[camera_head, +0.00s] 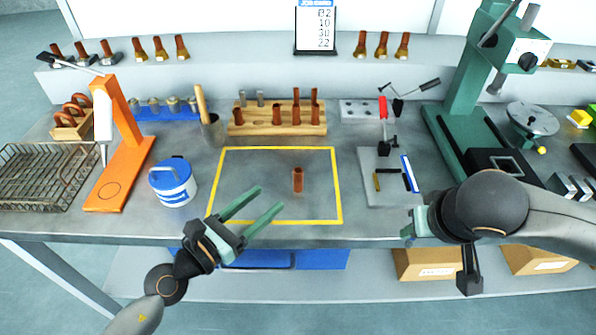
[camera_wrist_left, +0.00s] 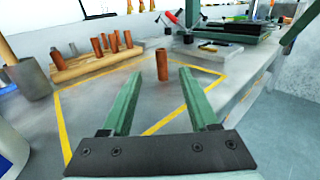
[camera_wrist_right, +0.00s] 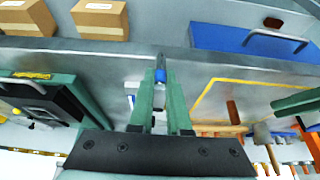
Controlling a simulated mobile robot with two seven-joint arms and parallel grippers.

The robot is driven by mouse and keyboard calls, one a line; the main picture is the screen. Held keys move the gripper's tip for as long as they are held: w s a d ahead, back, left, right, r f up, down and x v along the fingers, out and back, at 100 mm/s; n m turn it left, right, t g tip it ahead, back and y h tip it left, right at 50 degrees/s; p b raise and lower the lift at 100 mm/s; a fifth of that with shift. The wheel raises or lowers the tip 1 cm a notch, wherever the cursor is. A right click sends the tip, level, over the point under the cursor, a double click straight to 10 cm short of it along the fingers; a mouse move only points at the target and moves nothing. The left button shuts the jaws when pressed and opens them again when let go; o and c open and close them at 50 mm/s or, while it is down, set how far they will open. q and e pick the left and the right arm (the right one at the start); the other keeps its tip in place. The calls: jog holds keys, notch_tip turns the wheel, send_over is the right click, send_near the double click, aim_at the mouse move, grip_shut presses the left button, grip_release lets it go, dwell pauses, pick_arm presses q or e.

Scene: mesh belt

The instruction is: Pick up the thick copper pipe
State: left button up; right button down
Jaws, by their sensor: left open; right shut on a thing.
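A short, thick copper pipe (camera_head: 298,180) stands upright inside the yellow outline on the grey bench. It also shows in the left wrist view (camera_wrist_left: 162,64), beyond and centred between the fingertips. My left gripper (camera_head: 268,198) is open and empty, its green fingers pointing at the pipe from the front left, with a gap to it. More copper pipes (camera_head: 277,116) stand in a wooden rack (camera_head: 250,127) behind the outline. My right gripper (camera_head: 409,231) is at the bench's front edge, mostly hidden by its own arm. In the right wrist view its fingers (camera_wrist_right: 160,82) close on a small blue thing (camera_wrist_right: 160,75).
A blue-and-white tub (camera_head: 173,184) stands left of the outline, near an orange stand (camera_head: 128,150) and a wire basket (camera_head: 40,178). A grey fixture plate (camera_head: 385,190) lies to the right, a green press (camera_head: 462,90) beyond it. The outlined area around the pipe is clear.

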aim_at(295, 178)
pick_arm(q)
jog(key=x, duration=0.4)
jog(key=shift+w+d+r, duration=0.1)
jog(key=shift+d+r, duration=0.05)
jog(key=shift+d, duration=0.1)
jog(key=x, duration=0.6)
jog(key=shift+w+d+f, duration=0.1)
jog(key=shift+w+f, duration=0.05)
jog(key=shift+f, duration=0.2)
grip_shut()
